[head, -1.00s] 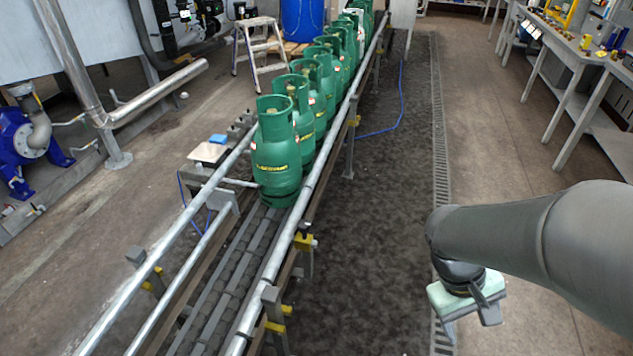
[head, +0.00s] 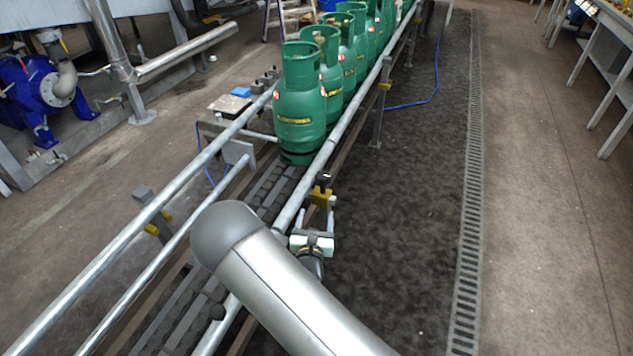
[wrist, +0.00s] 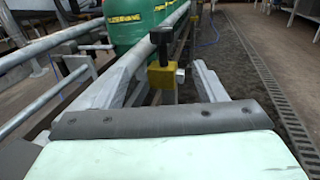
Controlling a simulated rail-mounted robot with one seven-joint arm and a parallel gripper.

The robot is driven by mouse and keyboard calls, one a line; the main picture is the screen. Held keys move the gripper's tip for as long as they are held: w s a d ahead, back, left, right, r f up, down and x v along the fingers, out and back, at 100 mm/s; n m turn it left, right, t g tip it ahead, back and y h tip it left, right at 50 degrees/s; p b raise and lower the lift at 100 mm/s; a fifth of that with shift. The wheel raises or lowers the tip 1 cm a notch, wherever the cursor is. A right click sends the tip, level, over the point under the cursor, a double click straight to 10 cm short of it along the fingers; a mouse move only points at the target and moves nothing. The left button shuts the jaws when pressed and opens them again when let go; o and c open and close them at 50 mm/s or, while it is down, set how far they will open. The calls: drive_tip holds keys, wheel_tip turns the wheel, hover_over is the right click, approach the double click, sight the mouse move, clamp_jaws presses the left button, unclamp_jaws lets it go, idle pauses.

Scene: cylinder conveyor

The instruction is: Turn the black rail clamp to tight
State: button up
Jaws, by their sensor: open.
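The black rail clamp (head: 324,180) has a black T-shaped knob on a yellow block, on the near-right guide rail of the conveyor. In the wrist view the black knob (wrist: 161,37) stands upright above its yellow block (wrist: 163,77), between and beyond my two grey fingers. My gripper (head: 316,214) is open and empty, close to the clamp on its near side. It also shows in the wrist view (wrist: 170,64), with a gap on both sides of the clamp. I cannot tell how tight the clamp is.
Green gas cylinders (head: 300,108) stand in a row on the conveyor (head: 262,193), just beyond the clamp. The metal guide rail (head: 340,130) runs alongside them. Another yellow clamp (head: 384,86) sits farther along. The dark floor (head: 410,220) to the right is clear.

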sight(322, 182)
drive_tip(key=w, duration=0.5)
drive_tip(key=w+b, duration=0.1)
drive_tip(key=w, duration=0.5)
drive_tip(key=w+b, duration=0.1)
drive_tip(key=w, duration=0.5)
drive_tip(key=shift+d+r, duration=0.1)
drive_tip(key=shift+d, duration=0.2)
drive_tip(key=c, duration=1)
